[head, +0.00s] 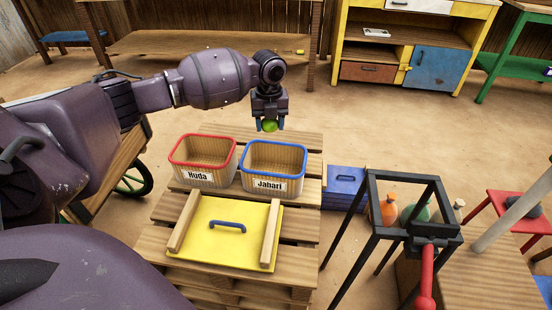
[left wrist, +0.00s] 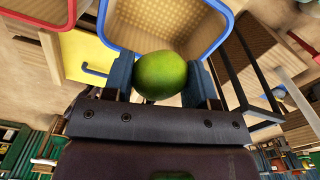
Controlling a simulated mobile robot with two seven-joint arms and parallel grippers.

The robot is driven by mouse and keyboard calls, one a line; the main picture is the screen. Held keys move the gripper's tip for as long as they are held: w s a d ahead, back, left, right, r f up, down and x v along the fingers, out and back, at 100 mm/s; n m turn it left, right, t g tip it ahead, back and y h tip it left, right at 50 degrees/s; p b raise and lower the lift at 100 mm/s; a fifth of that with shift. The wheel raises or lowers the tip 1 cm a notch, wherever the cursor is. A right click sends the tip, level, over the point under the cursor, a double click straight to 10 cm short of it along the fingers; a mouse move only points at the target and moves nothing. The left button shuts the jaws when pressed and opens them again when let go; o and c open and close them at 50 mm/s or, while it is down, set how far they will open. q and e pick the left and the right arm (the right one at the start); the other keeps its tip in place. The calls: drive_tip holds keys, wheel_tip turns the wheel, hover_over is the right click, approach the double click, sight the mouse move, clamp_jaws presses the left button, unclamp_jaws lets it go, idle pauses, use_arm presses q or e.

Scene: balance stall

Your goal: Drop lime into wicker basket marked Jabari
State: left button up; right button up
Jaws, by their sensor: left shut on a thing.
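The green lime (head: 269,126) is held between the fingers of my left gripper (head: 268,124), which is shut on it. In the head view they show at the back edge of the basket marked Jabari (head: 265,186), which has a blue rim. In the left wrist view the lime (left wrist: 161,75) sits between the two blue-grey fingers, and the blue-rimmed basket (left wrist: 225,42) shows behind it. The part of the basket's inside that I see looks empty. The basket marked Huda (head: 197,177), with a red rim, stands just to the left. My right gripper is not in view.
Both baskets stand on a wooden pallet stack (head: 165,237). A yellow lid (head: 225,245) with a blue handle lies in front of them between wooden bars. A dark metal frame (head: 372,212) with a red handle stands to the right. A blue box (head: 343,186) sits beside the pallet.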

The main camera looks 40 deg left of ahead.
use_arm(q)
wheel_tip(320, 180, down, 5)
drive_tip(key=shift+f+b, duration=0.2)
drive_tip(key=shift+b, duration=0.8)
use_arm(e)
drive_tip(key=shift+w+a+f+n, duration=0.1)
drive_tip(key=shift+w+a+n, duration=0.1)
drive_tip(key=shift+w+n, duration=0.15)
use_arm(q)
drive_tip(key=o, duration=1)
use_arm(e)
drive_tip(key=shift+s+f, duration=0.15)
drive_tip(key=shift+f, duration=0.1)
